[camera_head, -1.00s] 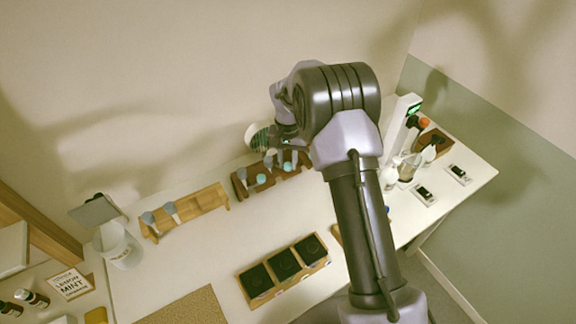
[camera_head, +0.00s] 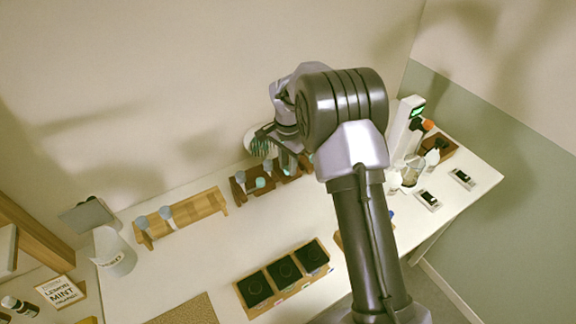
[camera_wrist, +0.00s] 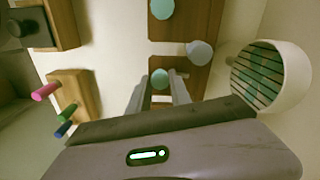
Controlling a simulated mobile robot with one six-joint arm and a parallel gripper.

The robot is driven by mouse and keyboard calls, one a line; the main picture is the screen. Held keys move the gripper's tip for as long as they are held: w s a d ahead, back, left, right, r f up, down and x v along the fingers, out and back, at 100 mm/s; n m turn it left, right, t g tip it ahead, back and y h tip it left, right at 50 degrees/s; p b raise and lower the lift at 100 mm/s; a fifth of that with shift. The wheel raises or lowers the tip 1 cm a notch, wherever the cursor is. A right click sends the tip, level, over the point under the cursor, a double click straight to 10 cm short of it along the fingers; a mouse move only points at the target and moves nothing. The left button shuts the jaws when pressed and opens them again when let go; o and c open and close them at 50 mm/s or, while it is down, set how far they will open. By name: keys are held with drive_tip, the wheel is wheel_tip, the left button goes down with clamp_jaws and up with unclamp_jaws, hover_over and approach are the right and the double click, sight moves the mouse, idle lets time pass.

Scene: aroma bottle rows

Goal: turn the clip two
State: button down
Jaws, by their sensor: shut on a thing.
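A dark brown wooden rack (camera_head: 251,190) stands by the back wall in the head view, with grey-blue round heads (camera_head: 240,176) and a teal one (camera_head: 260,183) along it. In the wrist view the rack (camera_wrist: 188,52) runs up from between my fingers, with a teal head (camera_wrist: 162,9) at the top and a grey-blue head (camera_wrist: 199,53) at the right. My gripper (camera_wrist: 160,90) is shut on a clip with a teal head (camera_wrist: 159,76) at the near part of the rack. I cannot read which clip is number two. My arm hides the rack's right end in the head view.
A light wooden rack (camera_head: 196,208) and a black-topped tray (camera_head: 284,270) stand apart on the white table.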

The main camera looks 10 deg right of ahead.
drive_tip(key=shift+r, duration=0.1)
idle(0.3)
drive_tip(key=c, duration=1.2)
unclamp_jaws()
wheel_tip(320, 180, up, 17)
drive_tip(key=p, duration=0.3)
drive_tip(key=shift+r, duration=0.2)
